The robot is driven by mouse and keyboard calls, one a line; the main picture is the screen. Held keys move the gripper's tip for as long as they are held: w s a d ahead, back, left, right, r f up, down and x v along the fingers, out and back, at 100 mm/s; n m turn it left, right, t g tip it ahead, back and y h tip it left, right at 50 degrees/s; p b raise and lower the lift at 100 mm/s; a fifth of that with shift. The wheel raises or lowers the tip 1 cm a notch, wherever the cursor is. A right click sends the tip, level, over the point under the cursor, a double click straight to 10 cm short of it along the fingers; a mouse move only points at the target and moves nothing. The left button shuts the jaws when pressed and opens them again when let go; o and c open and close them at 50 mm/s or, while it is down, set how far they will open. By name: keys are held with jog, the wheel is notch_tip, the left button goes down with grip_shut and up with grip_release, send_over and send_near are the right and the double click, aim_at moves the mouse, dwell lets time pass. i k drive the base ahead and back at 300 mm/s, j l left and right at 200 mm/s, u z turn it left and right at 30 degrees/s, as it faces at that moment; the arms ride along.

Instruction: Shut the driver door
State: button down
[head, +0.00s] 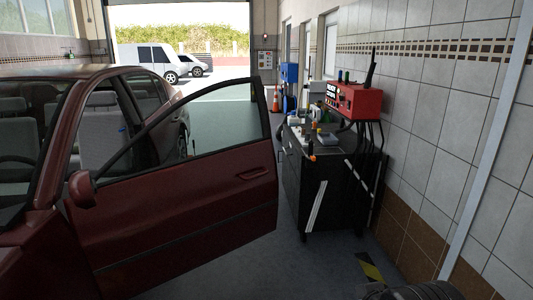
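The driver door (185,215) of the dark red car (50,85) stands wide open in the head view, swung out to the right toward the tool cart. Its window frame is empty or clear, and the garage floor shows through it. The door handle (252,174) is near the door's right edge. The side mirror (82,188) sits at the door's left end. The seats inside the car show through the windows. My gripper is not in view.
A black tool cart (308,185) with bottles and tools on top stands just right of the door's edge. A red machine (357,101) with cables sits at the cart's back right. A tiled wall (440,130) bounds the right. Floor (310,265) is clear in front of the cart.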

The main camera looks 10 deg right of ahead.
aim_at(137, 233)
jog(key=i+j, duration=0.15)
jog(key=i, duration=1.85)
jog(key=i+j+z, duration=0.2)
jog(key=z, duration=0.2)
jog(key=i+j+z, duration=0.3)
jog(key=z, duration=0.15)
jog(key=i+j+z, duration=0.25)
jog(key=j+z, duration=0.15)
jog(key=i+j+z, duration=0.1)
jog(key=j+z, duration=0.3)
